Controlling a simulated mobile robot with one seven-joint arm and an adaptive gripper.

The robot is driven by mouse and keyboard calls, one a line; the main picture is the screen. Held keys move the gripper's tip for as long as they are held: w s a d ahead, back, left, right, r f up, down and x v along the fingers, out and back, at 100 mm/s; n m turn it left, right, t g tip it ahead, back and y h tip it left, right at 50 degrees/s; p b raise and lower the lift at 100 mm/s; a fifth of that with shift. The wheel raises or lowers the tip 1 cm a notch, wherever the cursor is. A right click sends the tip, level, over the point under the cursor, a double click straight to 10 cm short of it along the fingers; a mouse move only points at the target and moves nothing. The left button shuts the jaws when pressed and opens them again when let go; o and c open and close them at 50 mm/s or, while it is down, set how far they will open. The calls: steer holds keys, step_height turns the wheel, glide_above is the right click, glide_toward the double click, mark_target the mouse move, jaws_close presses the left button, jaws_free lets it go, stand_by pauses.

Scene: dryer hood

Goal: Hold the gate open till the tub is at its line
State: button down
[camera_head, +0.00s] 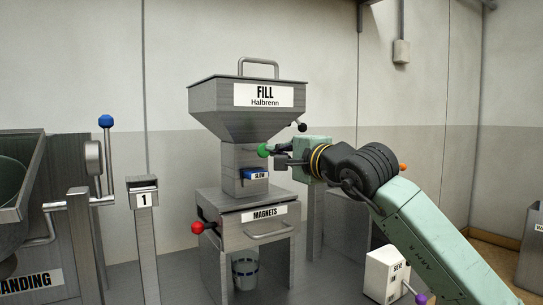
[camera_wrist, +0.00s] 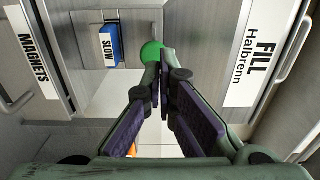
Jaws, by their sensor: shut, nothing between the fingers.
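The grey hopper (camera_head: 250,107) labelled FILL Halbrenn stands above a narrow neck. A green knob (camera_head: 263,150) sits at the neck, and whether it works the gate I cannot tell. In the wrist view the knob (camera_wrist: 151,52) is just beyond my closed fingertips. My gripper (camera_head: 284,159) is shut and empty, its tips at or very near the knob's right side; I cannot tell if they touch. The tub (camera_head: 245,270) stands under the MAGNETS drawer unit, partly in shadow. Its fill level is too small to tell. The gate plate itself is hidden.
A blue SLOW tag (camera_head: 255,174) is on the neck below the knob. The MAGNETS unit (camera_head: 245,217) has a red knob (camera_head: 198,228) at left. A post marked 1 (camera_head: 143,196) and a blue-knobbed lever (camera_head: 106,122) stand left. A white box (camera_head: 386,274) is below my arm.

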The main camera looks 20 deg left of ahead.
steer(key=b+v, duration=0.1)
steer(key=v, duration=0.6)
steer(key=shift+d+f, duration=0.2)
stand_by(1.3)
